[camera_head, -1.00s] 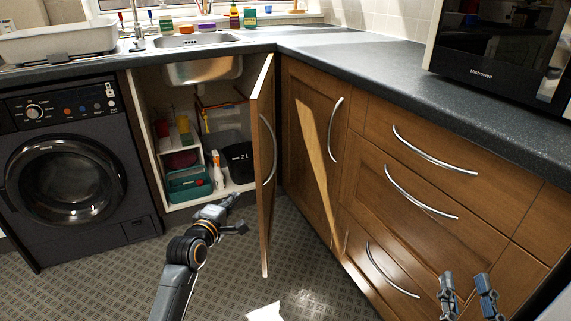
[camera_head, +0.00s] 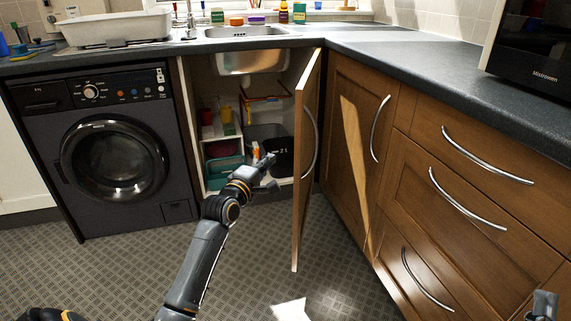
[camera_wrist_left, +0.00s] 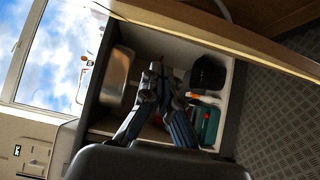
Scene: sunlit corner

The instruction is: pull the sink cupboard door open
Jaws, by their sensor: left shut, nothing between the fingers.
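The sink cupboard door (camera_head: 303,190) stands wide open, swung out toward me and seen almost edge-on. Its curved metal handle (camera_head: 311,142) is on the face turned right. The open cupboard (camera_head: 189,135) shows the underside of the sink bowl. My left gripper (camera_head: 268,170) is at the cupboard opening, left of the door and apart from the handle. It is shut and empty. In the left wrist view, the left gripper (camera_wrist_left: 168,78) points into the cupboard, with the door (camera_wrist_left: 215,38) across the top right. My right gripper (camera_head: 545,305) barely shows at the bottom right corner.
Inside the cupboard are a dark bin (camera_head: 270,148), a green box (camera_head: 222,172) and bottles. A washing machine (camera_head: 115,160) stands left. A closed cupboard (camera_head: 350,140) and drawers (camera_head: 465,200) stand right. The patterned floor (camera_head: 250,245) in front is clear.

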